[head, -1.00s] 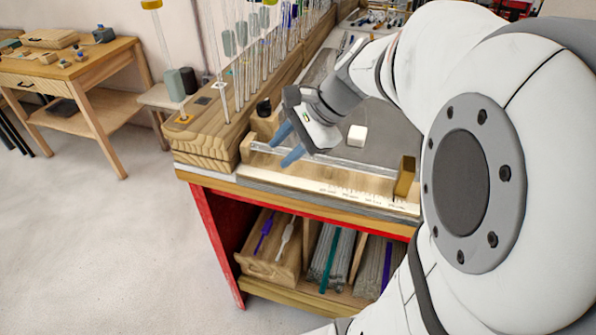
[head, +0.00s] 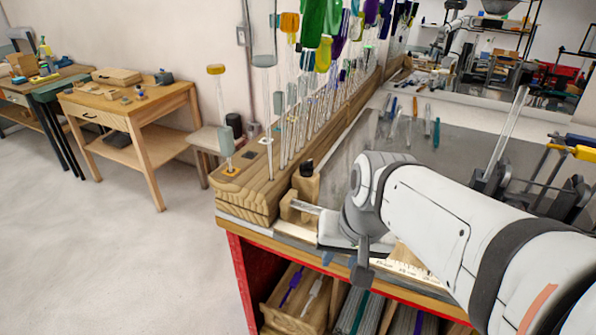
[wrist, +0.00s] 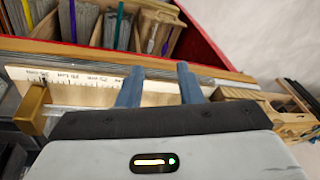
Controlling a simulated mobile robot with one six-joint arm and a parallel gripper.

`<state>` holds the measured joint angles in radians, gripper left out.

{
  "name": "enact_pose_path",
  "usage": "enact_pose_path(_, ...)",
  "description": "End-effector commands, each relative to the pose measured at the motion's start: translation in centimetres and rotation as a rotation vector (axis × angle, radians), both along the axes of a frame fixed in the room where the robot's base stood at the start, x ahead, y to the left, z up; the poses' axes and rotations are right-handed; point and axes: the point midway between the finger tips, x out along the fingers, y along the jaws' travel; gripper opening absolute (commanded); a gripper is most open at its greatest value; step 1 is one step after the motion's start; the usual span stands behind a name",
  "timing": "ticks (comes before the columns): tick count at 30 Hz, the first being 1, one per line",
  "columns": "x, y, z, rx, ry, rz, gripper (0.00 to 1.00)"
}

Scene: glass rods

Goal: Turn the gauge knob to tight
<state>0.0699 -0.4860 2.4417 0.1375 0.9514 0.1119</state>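The gauge knob (head: 307,168) is a small black knob on top of a wooden post at the left end of the gauge. The gauge has a pale scale board (wrist: 75,83) and a brass-coloured block (wrist: 33,106). In the wrist view, my gripper (wrist: 160,82) has its two blue fingers apart with nothing between them, over the scale near the bench's front edge. In the head view my wrist hides most of the gripper, which is below and to the right of the knob. I cannot make out the knob in the wrist view.
A long wooden rack (head: 262,185) of upright glass rods runs along the wall beside the knob. Below the red-edged bench is a shelf with a wooden box (head: 291,312) and rods. Pens or tools (head: 410,120) lie farther back. My arm covers the bench's right side.

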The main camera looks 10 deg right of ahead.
Motion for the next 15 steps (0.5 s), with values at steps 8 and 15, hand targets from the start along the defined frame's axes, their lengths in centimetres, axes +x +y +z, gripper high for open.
enact_pose_path(8, 2.7, -0.1, 1.1, -0.007, -0.016, 0.060, 0.51)
enact_pose_path(15, 13.0, -0.5, 5.6, -0.050, -0.088, 0.337, 0.54)
